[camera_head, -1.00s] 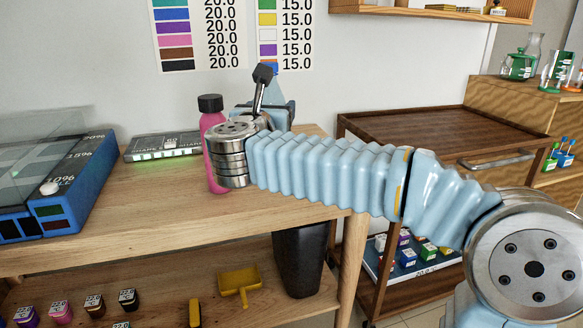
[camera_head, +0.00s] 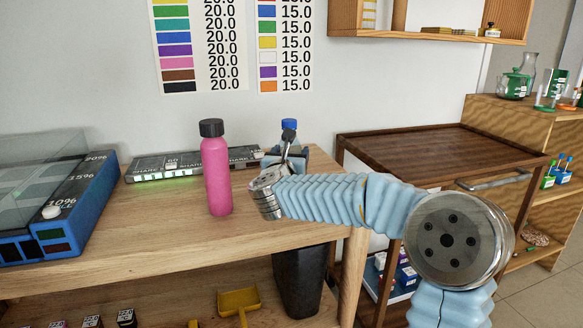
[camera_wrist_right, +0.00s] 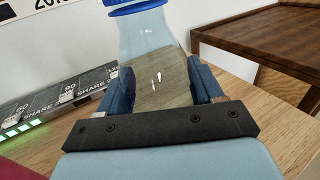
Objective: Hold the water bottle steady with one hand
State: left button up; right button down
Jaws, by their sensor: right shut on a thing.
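A clear bottle with a blue cap (camera_wrist_right: 155,60) stands between the blue fingers of my right gripper (camera_wrist_right: 163,88) in the right wrist view. The gripper is shut on its body. In the head view only its blue cap (camera_head: 289,124) shows clearly; my wrist and gripper (camera_head: 286,156) hide most of the rest. A pink bottle with a black cap (camera_head: 216,172) stands upright on the wooden table (camera_head: 150,235), left of my right wrist and apart from it. My left gripper is in neither view.
A grey strip with green lights (camera_head: 165,168) lies along the wall behind the pink bottle. A blue box (camera_head: 70,215) stands at the table's left. A dark wooden cart (camera_head: 430,150) is to the right. The tabletop in front of the pink bottle is clear.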

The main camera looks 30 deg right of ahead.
jog(key=shift+w+d+f, duration=0.15)
jog(key=shift+f, duration=0.85)
jog(key=shift+w+d+f, duration=0.15)
jog(key=shift+f, duration=0.8)
jog(key=shift+f, duration=0.2)
jog(key=shift+c, duration=0.8)
grip_release()
jog(key=shift+r, duration=0.1)
